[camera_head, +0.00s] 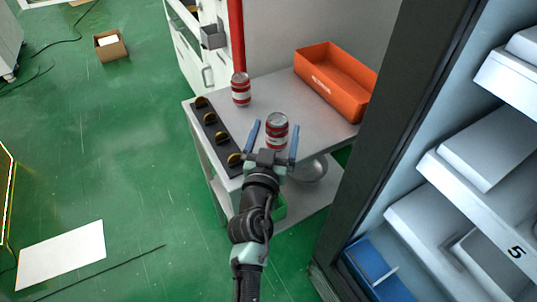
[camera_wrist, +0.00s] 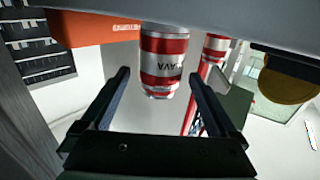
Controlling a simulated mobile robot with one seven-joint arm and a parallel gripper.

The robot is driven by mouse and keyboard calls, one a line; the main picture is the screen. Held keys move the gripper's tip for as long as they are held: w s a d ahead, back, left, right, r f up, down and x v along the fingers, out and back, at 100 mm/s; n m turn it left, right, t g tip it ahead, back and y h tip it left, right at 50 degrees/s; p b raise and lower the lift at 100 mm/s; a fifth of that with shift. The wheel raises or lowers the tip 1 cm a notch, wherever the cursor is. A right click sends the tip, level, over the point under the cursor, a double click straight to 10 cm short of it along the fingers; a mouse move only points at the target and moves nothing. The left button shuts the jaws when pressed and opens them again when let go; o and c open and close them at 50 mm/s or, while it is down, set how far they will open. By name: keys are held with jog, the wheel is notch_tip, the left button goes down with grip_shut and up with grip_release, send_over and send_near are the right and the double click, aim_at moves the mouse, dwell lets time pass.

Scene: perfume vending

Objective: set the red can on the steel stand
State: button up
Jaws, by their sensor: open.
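A red can with silver bands (camera_head: 277,132) stands on the grey top of a bench (camera_head: 305,105), near its front edge. My gripper (camera_head: 276,124) is open, with one blue finger on each side of this can in the head view. In the wrist view the can (camera_wrist: 163,62) shows between the tips of my gripper (camera_wrist: 160,75), with a gap on both sides. How deep it sits between the fingers is hard to tell. A second red and silver can (camera_head: 241,90) stands farther back left; it also shows in the wrist view (camera_wrist: 216,45). I cannot tell which surface is the steel stand.
An orange bin (camera_head: 336,82) stands at the bench's back right. A dark strip with several yellow-brown knobs (camera_head: 217,134) runs along the left edge. A red post (camera_head: 236,35) rises behind the second can. A metal bowl (camera_head: 308,170) sits lower down. A dark-framed shelf unit (camera_head: 385,90) is close on the right.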

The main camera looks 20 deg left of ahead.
jog(key=v, duration=1)
jog(key=shift+b, duration=0.35)
